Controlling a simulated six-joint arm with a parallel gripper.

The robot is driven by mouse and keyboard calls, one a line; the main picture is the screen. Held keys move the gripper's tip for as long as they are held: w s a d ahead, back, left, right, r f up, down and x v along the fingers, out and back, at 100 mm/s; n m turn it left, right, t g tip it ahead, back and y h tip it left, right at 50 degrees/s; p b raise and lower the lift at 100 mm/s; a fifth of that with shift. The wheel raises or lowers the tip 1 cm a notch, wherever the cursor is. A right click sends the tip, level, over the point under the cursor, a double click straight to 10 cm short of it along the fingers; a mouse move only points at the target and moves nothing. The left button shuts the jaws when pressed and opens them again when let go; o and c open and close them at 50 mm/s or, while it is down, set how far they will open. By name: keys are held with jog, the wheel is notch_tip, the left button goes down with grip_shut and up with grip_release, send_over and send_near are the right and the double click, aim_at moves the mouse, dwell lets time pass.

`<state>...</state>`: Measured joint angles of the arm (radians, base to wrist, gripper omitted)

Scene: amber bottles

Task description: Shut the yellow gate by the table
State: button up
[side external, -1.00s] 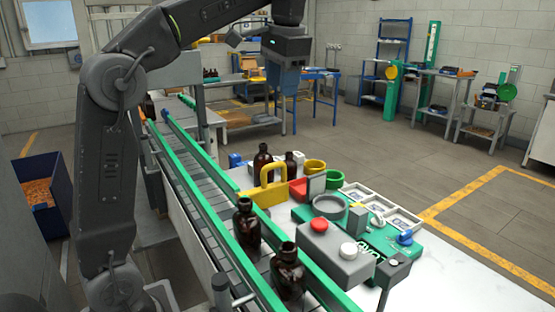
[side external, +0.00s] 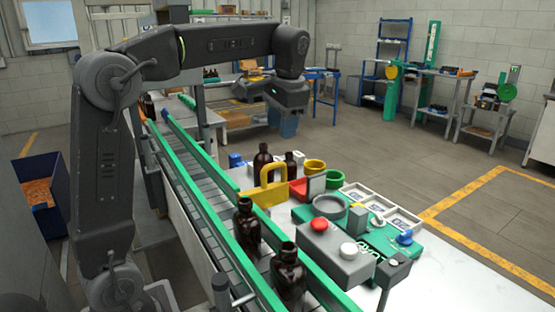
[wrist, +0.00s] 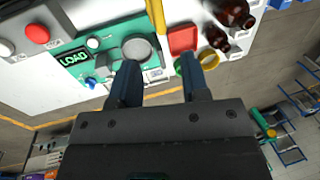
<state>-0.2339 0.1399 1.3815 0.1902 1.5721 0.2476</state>
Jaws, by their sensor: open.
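The yellow gate (side external: 264,190) is a flat bar with a raised loop handle, at the table-side rail of the conveyor (side external: 206,207). In the wrist view, part of the yellow gate (wrist: 156,14) shows at the top edge, beyond my fingertips. My gripper (side external: 289,130) hangs in the air above and behind the gate in the side view, apart from it. In the wrist view my gripper (wrist: 160,66) is open, with nothing between its two blue fingers. How far the gate reaches across the belt is hard to tell.
Two amber bottles (side external: 247,225) (side external: 289,275) stand on the conveyor between green rails. Two more (side external: 262,164) (side external: 291,166) stand behind the gate. A red tray (side external: 298,190), yellow and green cups (side external: 315,167) (side external: 335,179) and a grey button box (side external: 333,250) crowd the table.

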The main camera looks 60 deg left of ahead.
aim_at(278, 164)
jog(key=f, duration=0.3)
jog(key=a+f, duration=0.1)
jog(key=f, duration=0.5)
jog(key=shift+a+f, duration=0.25)
jog(key=shift+a, duration=0.15)
grip_shut()
